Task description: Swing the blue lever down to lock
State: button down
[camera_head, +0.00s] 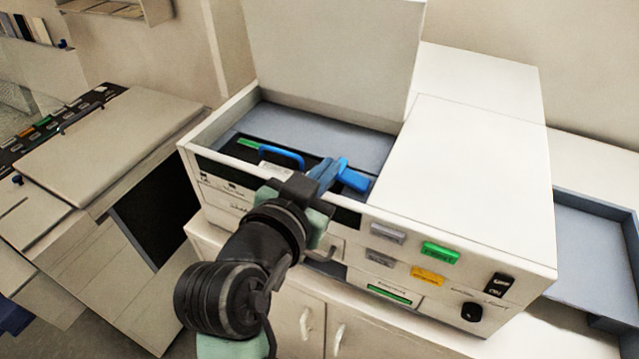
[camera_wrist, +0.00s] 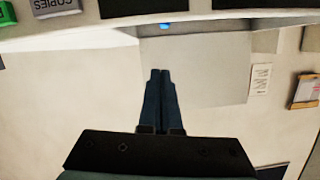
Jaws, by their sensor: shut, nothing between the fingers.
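A white machine (camera_head: 480,185) has its lid (camera_head: 335,50) raised, exposing a grey-lined bay with a dark unit inside. A bright blue piece that looks like the lever (camera_head: 356,181) lies low at the right end of this unit, beside my fingers. A small blue bit (camera_wrist: 164,26) shows at the top of the wrist view; I cannot tell which part it is. A curved blue handle (camera_head: 281,151) is on the dark unit further left. My gripper (camera_head: 337,166) is shut and empty over the bay's front edge; its blue fingers (camera_wrist: 160,73) are together. They partly overlap the lever, and contact is unclear.
The machine's front carries a green button (camera_head: 440,253), an orange button (camera_head: 428,276) and a black knob (camera_head: 471,312). The raised lid stands behind the bay. A blue-grey tray (camera_head: 597,250) is at right. Another machine (camera_head: 110,150) stands at left.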

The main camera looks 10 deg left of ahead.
jog(key=shift+v, duration=1.25)
